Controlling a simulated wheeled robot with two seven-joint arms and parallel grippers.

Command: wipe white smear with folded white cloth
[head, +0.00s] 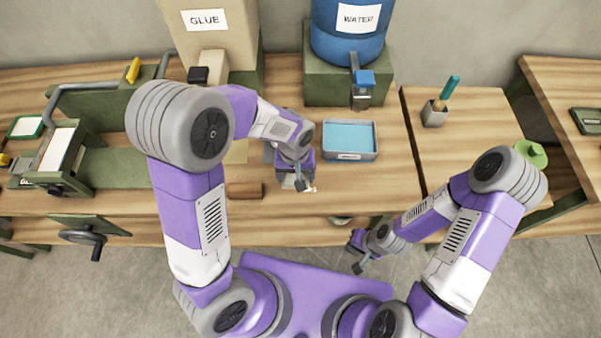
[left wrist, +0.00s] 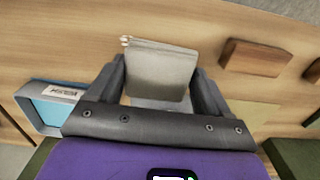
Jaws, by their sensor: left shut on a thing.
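My left gripper (head: 299,186) is low over the wooden table (head: 400,205), right of a brown block (head: 245,190). In the left wrist view its two fingers (left wrist: 160,80) are shut on the folded white cloth (left wrist: 160,65), which looks greyish-white and sticks out past the fingertips, close to the wood. In the head view the gripper mostly hides the cloth.
A grey tray with a blue inside (head: 372,154) stands just right of my left gripper. Behind are the GLUE container (head: 222,42) and the blue WATER barrel (head: 335,47) with its tap (head: 362,80). A cup with a brush (head: 434,115) stands to the right.

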